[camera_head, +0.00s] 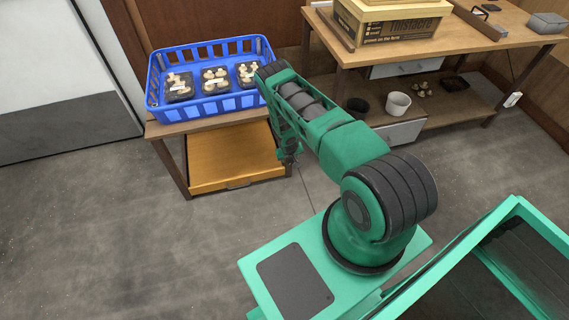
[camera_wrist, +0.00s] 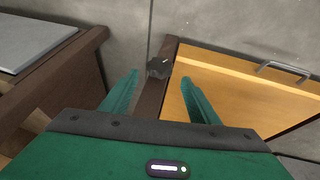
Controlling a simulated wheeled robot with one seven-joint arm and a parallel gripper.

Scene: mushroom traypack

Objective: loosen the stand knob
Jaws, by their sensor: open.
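The stand knob (camera_wrist: 159,67) is a small dark, lobed knob with a pale mark. It is on a brown wooden post (camera_wrist: 152,100) of the stand. In the wrist view, my gripper (camera_wrist: 160,77) is open, with one green finger on each side of the knob's line. The knob appears just beyond the fingertips, and I see no contact. In the head view, my gripper (camera_head: 289,152) hangs at the right front corner of the wooden stand (camera_head: 165,129). The knob cannot be made out there.
A blue crate (camera_head: 205,114) with several mushroom trays sits on the stand, above an orange panel (camera_head: 240,176). The panel's grey handle (camera_wrist: 284,68) shows in the wrist view. A workbench (camera_head: 350,53) with a cardboard box stands to the right. The floor in front is clear.

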